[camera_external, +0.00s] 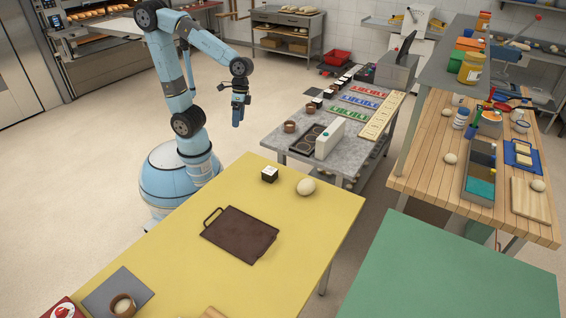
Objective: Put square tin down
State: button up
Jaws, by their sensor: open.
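A small dark square tin (269,175) with a paler top stands upright near the back edge of the yellow table (320,215); I take it to be the square tin. A flat dark brown tray with a handle (240,235) lies in front of it, apart from it. My gripper (237,122) points down beyond the yellow table's back edge, left of the grey table. It is open and I see nothing in it. It is well clear of the tin.
A pale dough ball (306,187) is just right of the tin. A grey mat (117,292) with a brown bowl (122,305) lies at front left. The grey table (285,135) holds several small boxes and colored strips. The yellow table's right side is clear.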

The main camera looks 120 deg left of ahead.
jog(key=s+d+r+m+t+y, duration=0.1)
jog(key=s+r+m+t+y, duration=0.2)
jog(key=s, duration=0.6)
jog(key=shift+s+r+m+t, duration=0.2)
jog(key=shift+r+m+t, duration=1)
jog(key=shift+r, duration=0.5)
jog(key=shift+d, duration=0.1)
jog(key=shift+c, duration=0.2)
jog(key=shift+c, duration=1.4)
